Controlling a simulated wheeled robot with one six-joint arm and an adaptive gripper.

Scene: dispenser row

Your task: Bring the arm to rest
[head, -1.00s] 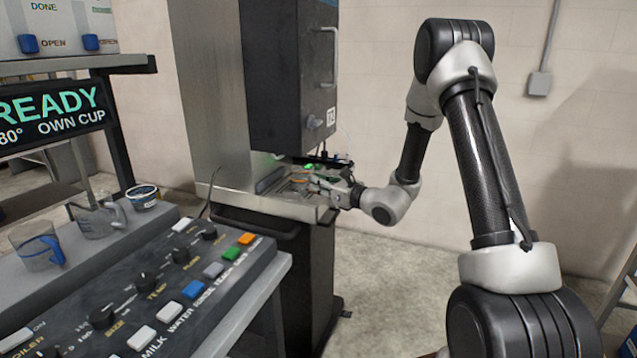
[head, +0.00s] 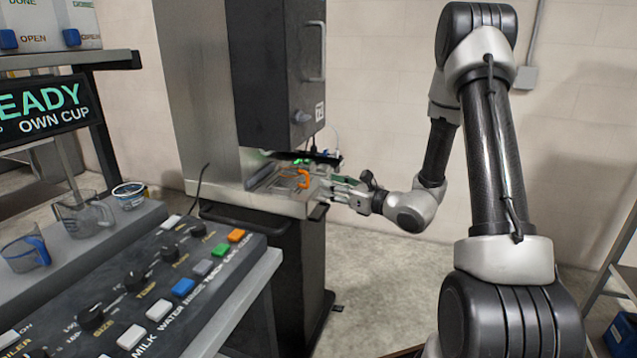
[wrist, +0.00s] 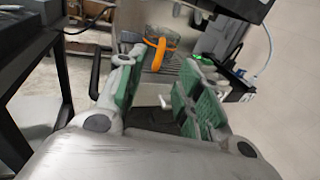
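My gripper (head: 333,184) is at the right side of the metal dispenser's tray shelf (head: 262,203). In the wrist view my gripper (wrist: 160,85) has its two green-padded fingers spread apart with nothing between them. Beyond the fingertips, an orange handle (head: 303,179) stands on the shelf; it also shows in the wrist view (wrist: 157,52), attached to what looks like a clear cup. My arm is bent, with its elbow raised high at the right of the head view.
A control panel (head: 150,285) with buttons and knobs fills the lower left. Clear jugs, one with a blue handle (head: 38,247), and a small tub (head: 130,194) stand behind it. The dark dispenser body (head: 283,75) hangs over the shelf. Floor is clear below my arm.

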